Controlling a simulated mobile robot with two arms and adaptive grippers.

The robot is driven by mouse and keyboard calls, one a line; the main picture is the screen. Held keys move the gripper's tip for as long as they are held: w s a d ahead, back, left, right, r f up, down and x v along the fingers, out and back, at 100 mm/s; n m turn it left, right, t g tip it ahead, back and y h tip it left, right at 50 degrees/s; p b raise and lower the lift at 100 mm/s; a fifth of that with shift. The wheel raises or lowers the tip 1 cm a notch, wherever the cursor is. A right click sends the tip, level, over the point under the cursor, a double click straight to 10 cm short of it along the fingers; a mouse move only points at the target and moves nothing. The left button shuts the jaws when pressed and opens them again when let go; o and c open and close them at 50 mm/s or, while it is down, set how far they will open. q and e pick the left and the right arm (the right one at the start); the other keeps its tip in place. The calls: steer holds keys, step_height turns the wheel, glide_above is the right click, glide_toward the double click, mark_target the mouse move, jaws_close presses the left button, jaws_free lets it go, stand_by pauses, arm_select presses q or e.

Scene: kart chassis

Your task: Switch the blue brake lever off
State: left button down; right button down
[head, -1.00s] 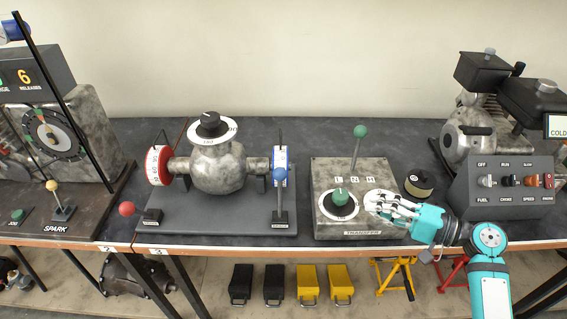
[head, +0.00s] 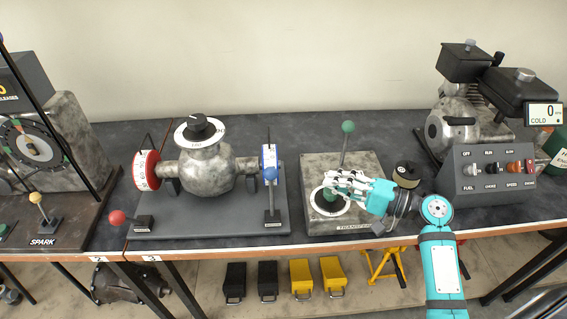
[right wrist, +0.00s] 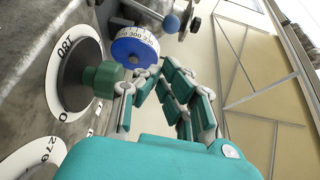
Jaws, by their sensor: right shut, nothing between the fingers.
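The blue brake lever (head: 271,195) stands upright at the right end of the dark plate, with a blue ball on top in front of a blue-and-white dial (head: 269,156). In the right wrist view the lever's blue ball (right wrist: 171,24) and the blue dial (right wrist: 133,51) show beyond my fingers. My right gripper (head: 333,183) is shut and empty, to the right of the lever and apart from it. It is in front of the transfer box's green knob (right wrist: 104,79) and partly hides it in the head view. My left gripper is not in view.
The transfer box (head: 313,214), with an upright green-ball lever (head: 347,145), stands right of the brake plate (head: 190,222). A red-ball lever (head: 117,217) leans left at the plate's other end. A switch panel (head: 490,178) is farther right.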

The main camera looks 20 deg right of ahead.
mark_target(272, 195)
steer(key=p+x, duration=0.2)
steer(key=x, duration=1.1)
steer(key=shift+w, duration=0.1)
